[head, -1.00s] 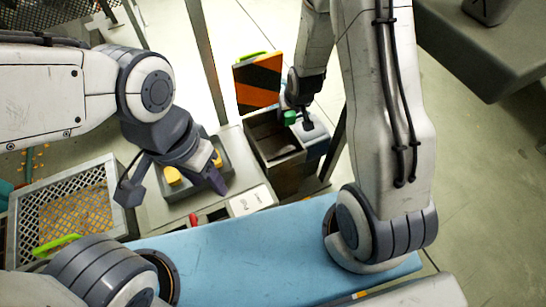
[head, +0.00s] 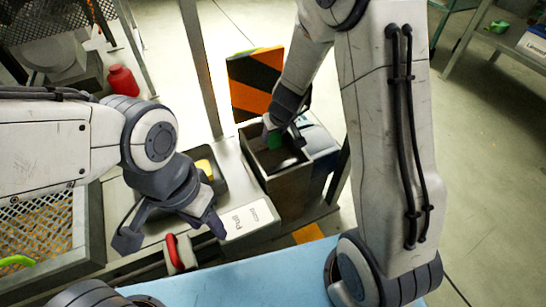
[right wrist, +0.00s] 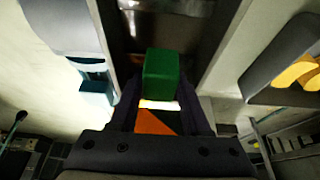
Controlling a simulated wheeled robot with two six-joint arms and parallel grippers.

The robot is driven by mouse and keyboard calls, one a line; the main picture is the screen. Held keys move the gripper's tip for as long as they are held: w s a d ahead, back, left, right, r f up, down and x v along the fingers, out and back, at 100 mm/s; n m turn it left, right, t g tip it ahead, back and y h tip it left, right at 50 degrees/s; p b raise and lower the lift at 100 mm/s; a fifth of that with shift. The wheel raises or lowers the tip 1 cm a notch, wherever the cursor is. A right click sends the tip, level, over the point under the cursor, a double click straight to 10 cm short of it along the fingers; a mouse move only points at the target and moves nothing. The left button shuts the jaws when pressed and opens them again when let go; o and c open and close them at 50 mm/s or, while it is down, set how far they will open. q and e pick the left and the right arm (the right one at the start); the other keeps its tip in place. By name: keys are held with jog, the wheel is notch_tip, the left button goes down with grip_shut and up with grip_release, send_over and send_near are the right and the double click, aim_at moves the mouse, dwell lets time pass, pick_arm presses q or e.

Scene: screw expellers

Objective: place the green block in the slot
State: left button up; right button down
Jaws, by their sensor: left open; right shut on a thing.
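The green block (head: 275,140) is between the fingers of my right gripper (head: 283,138), over the open top of a dark metal box (head: 290,186). In the right wrist view the green block (right wrist: 164,76) is upright between the fingertips, with the dark box opening (right wrist: 160,25) beyond it. I take this opening as the slot; how far the block is above or inside it I cannot tell. My left gripper (head: 172,232) is open and empty, with its fingers wide apart over the bench left of the box.
A black-and-orange striped panel (head: 255,85) stands behind the box. A white "Pull" label (head: 248,219) and a red handle (head: 172,250) are near my left gripper. A tray holds a yellow piece (head: 205,168). A mesh crate (head: 92,220) stands at left.

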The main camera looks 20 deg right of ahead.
aim_at(273, 157)
jog(key=shift+f+b, duration=2.55)
jog(key=shift+f, duration=0.75)
jog(key=shift+c, duration=1.8)
grip_release()
jog(key=shift+r, duration=0.1)
